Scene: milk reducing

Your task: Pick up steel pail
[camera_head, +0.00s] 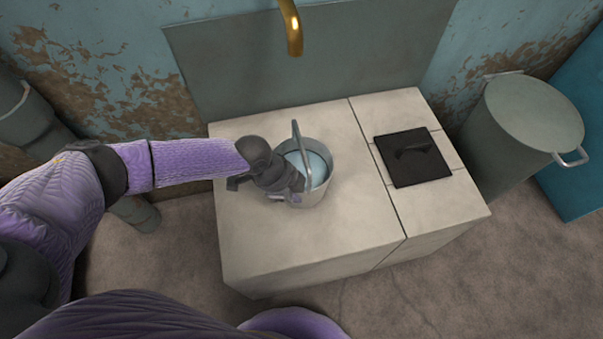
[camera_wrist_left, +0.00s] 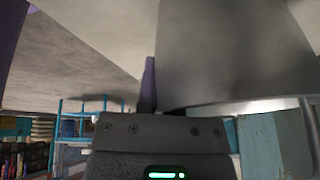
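The steel pail (camera_head: 321,188) stands upright on the pale counter (camera_head: 262,249), with light blue-white liquid inside and its handle (camera_head: 300,152) raised. My left gripper (camera_head: 291,192) is at the pail's left side, close against or touching its wall. In the left wrist view the pail's grey wall (camera_wrist_left: 235,55) fills the upper right, and one narrow finger (camera_wrist_left: 149,84) shows beside its edge. The other finger is hidden, so I cannot tell whether the gripper is closed on the pail. My right gripper is not in view.
A black square lid with a handle (camera_head: 413,157) lies on the counter's right section. A brass spout (camera_head: 292,28) hangs above the back. A large grey lidded can (camera_head: 520,135) stands right of the counter. The counter's front left is clear.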

